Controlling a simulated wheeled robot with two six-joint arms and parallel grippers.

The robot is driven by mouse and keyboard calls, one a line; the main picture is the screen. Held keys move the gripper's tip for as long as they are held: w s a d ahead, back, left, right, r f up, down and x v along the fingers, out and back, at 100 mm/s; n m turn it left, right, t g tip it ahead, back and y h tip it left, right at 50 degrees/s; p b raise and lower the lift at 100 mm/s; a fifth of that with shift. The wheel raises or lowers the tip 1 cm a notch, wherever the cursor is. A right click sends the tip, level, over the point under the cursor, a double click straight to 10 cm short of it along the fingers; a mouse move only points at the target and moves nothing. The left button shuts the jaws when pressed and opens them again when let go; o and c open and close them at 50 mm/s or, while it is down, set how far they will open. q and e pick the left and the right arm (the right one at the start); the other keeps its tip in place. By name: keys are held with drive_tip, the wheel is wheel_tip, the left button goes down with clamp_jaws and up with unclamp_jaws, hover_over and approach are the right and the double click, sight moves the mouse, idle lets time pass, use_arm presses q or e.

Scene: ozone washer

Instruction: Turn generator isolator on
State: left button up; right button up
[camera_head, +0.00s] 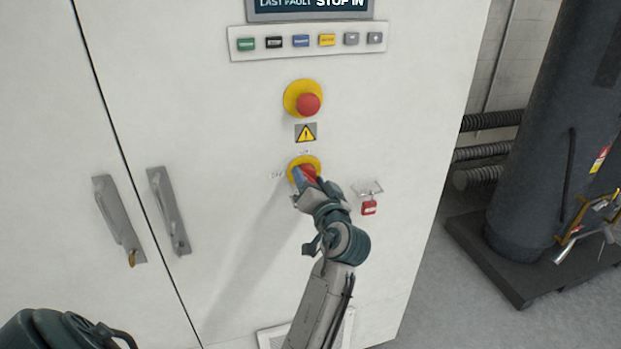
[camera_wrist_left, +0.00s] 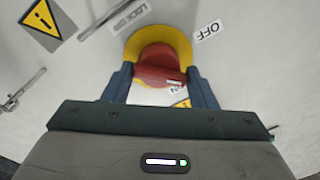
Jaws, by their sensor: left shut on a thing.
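The generator isolator (camera_head: 309,170) is a red rotary handle on a yellow round plate on the white cabinet front, below a red emergency stop button. My left gripper (camera_head: 305,178) reaches it from below and is shut on the red handle, partly hiding it. In the left wrist view the red handle (camera_wrist_left: 158,62) sits between the two fingers (camera_wrist_left: 158,76), with the yellow plate behind it. An OFF label (camera_wrist_left: 208,31) is at the plate's upper right there, and a label that seems to read LOCK OFF (camera_wrist_left: 130,17) is at upper left. My right gripper is not in view.
The emergency stop (camera_head: 308,103) and a warning sign (camera_head: 306,133) are just above. A red padlock tag (camera_head: 369,207) hangs at the right. Door handles (camera_head: 168,211) stick out at the left. A dark tank (camera_head: 540,130) stands on the floor at the right.

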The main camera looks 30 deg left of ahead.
use_arm(q)
drive_tip(key=m+p, duration=0.1)
drive_tip(key=m, duration=0.3)
drive_tip(key=shift+p, duration=0.4)
drive_tip(key=m+p, duration=0.2)
drive_tip(key=m, duration=0.1)
drive_tip(key=shift+t, duration=0.3)
drive_tip(key=shift+f+m+p, duration=0.1)
drive_tip(key=shift+m+p, duration=0.3)
drive_tip(key=shift+m, duration=0.6)
drive_tip(key=o, duration=0.8)
drive_tip(key=shift+a+f, duration=0.1)
drive_tip(key=shift+c, duration=0.2)
drive_tip(key=shift+w+a, duration=0.1)
drive_tip(key=shift+a, duration=0.05)
drive_tip(key=shift+d, duration=0.2)
